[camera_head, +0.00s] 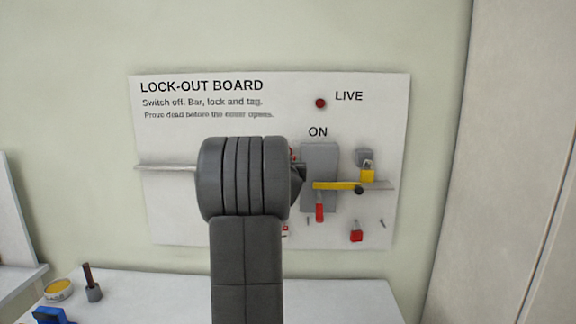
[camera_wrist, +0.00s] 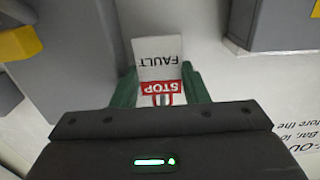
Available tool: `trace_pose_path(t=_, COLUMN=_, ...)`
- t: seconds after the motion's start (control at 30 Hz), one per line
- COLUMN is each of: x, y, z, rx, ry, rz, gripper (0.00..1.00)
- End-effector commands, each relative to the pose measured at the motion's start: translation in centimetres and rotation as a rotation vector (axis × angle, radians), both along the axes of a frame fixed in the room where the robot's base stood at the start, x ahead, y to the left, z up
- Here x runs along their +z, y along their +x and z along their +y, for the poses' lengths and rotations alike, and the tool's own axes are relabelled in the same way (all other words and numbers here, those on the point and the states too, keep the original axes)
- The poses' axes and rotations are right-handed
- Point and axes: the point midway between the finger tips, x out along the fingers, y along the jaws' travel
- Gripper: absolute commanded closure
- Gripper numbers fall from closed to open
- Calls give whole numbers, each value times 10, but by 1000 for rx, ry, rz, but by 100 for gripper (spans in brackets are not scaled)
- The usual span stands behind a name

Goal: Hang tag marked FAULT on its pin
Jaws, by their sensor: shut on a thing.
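In the wrist view, my gripper (camera_wrist: 160,90) is shut on a white tag (camera_wrist: 157,47) marked FAULT, with a red STOP band. The lettering appears upside down there, and the tag sticks out past the green fingers. In the head view, my arm hides most of the gripper and the held tag in front of the lock-out board (camera_head: 180,220). Small pins show low on the board, one (camera_head: 308,222) left of the hanging red padlock and one (camera_head: 382,223) near its right edge. I cannot tell which pin belongs to FAULT.
A grey switch box (camera_head: 320,155) bears a yellow bar (camera_head: 335,185). A yellow padlock (camera_head: 367,176) and red padlocks (camera_head: 320,212) (camera_head: 356,236) are close by. A red and white item is partly hidden beside my arm. The bench (camera_head: 340,300) below is clear on the right.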

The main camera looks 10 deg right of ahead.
Motion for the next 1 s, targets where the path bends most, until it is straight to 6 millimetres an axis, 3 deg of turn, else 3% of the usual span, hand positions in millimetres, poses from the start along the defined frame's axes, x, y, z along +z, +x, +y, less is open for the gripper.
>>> trace_pose_path(t=0.27, x=0, y=0, z=0, rx=0, ry=0, rz=0, gripper=80)
trace_pose_path(t=0.3, x=0, y=0, z=0, rx=0, ry=0, rz=0, gripper=52)
trace_pose_path(t=0.4, x=0, y=0, z=0, rx=0, ry=0, rz=0, gripper=34)
trace_pose_path(t=0.83, x=0, y=-1, z=-2, rx=-3, ry=0, rz=-1, gripper=34)
trace_pose_path(t=1.0, x=0, y=-12, z=0, rx=-3, ry=0, rz=-1, gripper=34)
